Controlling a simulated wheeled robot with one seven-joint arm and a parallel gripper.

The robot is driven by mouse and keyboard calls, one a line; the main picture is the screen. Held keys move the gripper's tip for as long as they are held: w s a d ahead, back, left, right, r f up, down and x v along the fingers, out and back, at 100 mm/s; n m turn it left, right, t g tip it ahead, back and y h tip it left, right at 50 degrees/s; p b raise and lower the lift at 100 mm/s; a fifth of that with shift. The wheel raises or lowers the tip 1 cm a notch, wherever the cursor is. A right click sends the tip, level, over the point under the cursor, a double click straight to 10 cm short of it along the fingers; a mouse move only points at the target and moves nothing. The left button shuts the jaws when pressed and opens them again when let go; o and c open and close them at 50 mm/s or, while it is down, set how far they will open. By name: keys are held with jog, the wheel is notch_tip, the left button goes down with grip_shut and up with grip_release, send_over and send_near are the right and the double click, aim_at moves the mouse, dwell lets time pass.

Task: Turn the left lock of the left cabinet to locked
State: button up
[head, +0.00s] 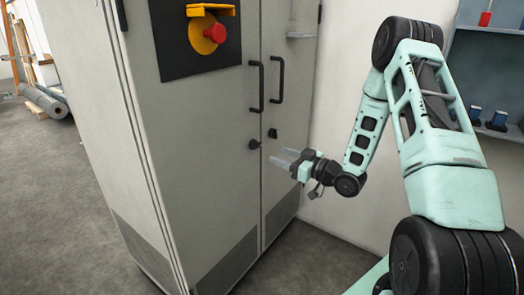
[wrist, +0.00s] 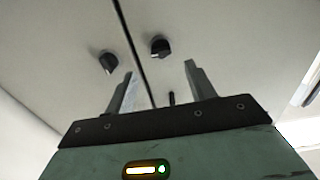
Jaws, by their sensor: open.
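The grey cabinet (head: 190,130) stands in front of me with two doors and a dark vertical handle on each. Below the handles are two black knob locks, the left lock (head: 254,144) and the right lock (head: 273,133). In the wrist view the left lock (wrist: 108,62) and the right lock (wrist: 160,46) sit on either side of the door seam, ahead of the fingers. My gripper (head: 283,158) is open and empty, a little below and right of the left lock, apart from it. In the wrist view my gripper (wrist: 158,80) points toward the doors. The locks' exact turn angle is hard to tell.
A red button on a yellow housing (head: 208,30) sits on a black panel of the left door. Shelves with small items (head: 490,110) hang at the right. Rolls and planks (head: 42,98) lie at the far left. The floor before the cabinet is clear.

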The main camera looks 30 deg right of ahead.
aim_at(250, 147)
jog(key=x, duration=0.8)
jog(key=shift+w, duration=0.3)
jog(key=shift+a+f, duration=0.1)
jog(key=shift+a, duration=0.05)
jog(key=shift+b, duration=0.3)
jog(key=c, duration=1)
